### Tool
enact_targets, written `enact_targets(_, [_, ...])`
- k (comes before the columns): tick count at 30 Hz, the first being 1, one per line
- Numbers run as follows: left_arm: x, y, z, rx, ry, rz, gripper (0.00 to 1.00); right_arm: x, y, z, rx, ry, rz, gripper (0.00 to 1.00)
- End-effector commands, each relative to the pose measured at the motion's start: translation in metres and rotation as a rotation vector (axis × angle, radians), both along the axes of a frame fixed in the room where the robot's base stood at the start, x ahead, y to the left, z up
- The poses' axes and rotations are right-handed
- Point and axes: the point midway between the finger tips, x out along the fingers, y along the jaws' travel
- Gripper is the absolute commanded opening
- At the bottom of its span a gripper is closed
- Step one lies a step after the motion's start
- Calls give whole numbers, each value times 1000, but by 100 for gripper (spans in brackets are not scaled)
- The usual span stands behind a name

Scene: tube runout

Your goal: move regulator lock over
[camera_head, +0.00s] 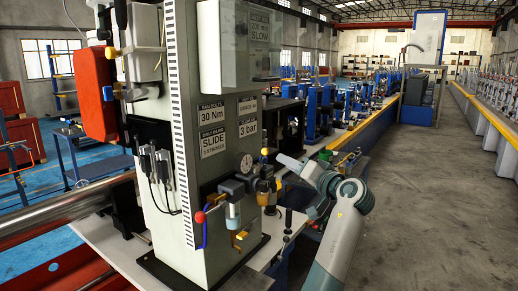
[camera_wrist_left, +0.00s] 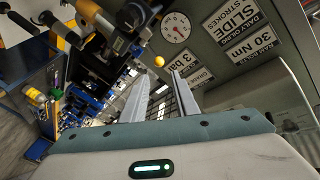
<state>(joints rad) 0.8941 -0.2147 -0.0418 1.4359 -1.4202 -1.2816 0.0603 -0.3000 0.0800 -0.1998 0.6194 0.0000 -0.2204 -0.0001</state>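A brass and black regulator assembly (camera_head: 262,184) with a round pressure gauge (camera_head: 245,163) is on the side of the grey machine column (camera_head: 190,120). A small yellow ball (camera_head: 264,151) sits at its top. A yellow piece (camera_head: 238,239) hangs lower down; I cannot tell which part is the lock. My left gripper (camera_head: 283,159) is just right of the ball, pointing left toward the regulator. In the left wrist view its two fingers (camera_wrist_left: 161,76) are apart with nothing between them; the ball (camera_wrist_left: 159,61) shows just beyond their tips, near the gauge (camera_wrist_left: 176,27). My right gripper is out of view.
A red knob (camera_head: 200,217) with a blue loop is on the column's left front. A pale ledge (camera_head: 110,240) runs under the column. A long bench with blue fixtures (camera_head: 325,105) stretches back. Grey floor (camera_head: 430,190) is clear on the right.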

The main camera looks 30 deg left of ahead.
Motion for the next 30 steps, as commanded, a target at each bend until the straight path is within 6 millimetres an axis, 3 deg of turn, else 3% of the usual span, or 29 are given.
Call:
enact_targets(16, [6, 10, 0, 2, 3, -1, 28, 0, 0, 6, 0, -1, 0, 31])
enact_targets(30, [42, 74, 3, 3, 4, -1, 28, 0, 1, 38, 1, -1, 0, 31])
